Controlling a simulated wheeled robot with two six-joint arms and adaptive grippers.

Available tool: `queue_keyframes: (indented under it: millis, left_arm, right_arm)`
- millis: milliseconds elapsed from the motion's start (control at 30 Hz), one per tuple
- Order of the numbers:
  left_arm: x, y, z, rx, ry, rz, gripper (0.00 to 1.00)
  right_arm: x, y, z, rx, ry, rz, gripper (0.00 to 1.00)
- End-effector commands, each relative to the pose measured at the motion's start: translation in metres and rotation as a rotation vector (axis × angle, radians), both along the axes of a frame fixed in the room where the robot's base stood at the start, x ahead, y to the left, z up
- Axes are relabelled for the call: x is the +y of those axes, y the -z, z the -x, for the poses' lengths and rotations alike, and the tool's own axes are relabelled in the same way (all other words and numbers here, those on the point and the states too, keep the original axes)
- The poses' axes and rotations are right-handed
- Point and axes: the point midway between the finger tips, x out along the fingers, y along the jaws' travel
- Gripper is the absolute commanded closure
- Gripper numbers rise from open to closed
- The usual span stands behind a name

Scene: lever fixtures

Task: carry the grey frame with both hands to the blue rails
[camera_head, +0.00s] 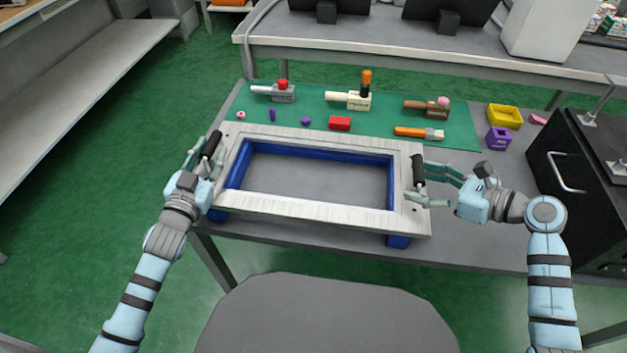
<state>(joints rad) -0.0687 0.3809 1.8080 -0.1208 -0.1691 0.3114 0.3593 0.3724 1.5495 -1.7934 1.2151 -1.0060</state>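The grey frame (310,210) is a flat rectangle with a large opening and a black handle at each short end. It lies over the blue rails (320,152), which show along the inside of its opening and as blue feet below its front edge. My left gripper (207,155) is at the left handle (212,144), its fingers spread on either side of it. My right gripper (420,181) is at the right handle (419,168), its fingers visibly apart. The frame's underside contact with the rails is hidden.
Behind the frame, a green mat (300,104) holds several tools and small blocks, including a red block (340,123). A yellow tray (505,115) and a purple holder (498,138) stand at the right. A black cabinet (580,190) is beyond my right arm.

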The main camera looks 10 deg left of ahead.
Motion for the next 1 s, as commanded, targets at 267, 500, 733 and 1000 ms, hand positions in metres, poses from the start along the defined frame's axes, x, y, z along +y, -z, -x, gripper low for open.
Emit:
queue_keyframes:
  millis: [267,500,733,1000]
  left_arm:
    - [0.001,-0.005,-0.001,-0.004,0.001,-0.006,0.6]
    - [0.002,-0.004,-0.001,-0.001,-0.001,-0.008,0.29]
    - [0.002,-0.004,-0.001,-0.001,-0.001,-0.01,0.29]
    - [0.002,-0.002,0.022,0.003,0.0,-0.014,0.29]
  right_arm:
    - [-0.002,-0.003,-0.001,0.001,0.006,0.003,0.26]
    - [-0.003,-0.002,-0.002,0.002,0.009,0.005,0.26]
    - [-0.004,-0.002,-0.002,0.003,0.011,0.004,0.26]
    - [-0.004,-0.002,-0.002,0.003,0.012,0.005,0.26]
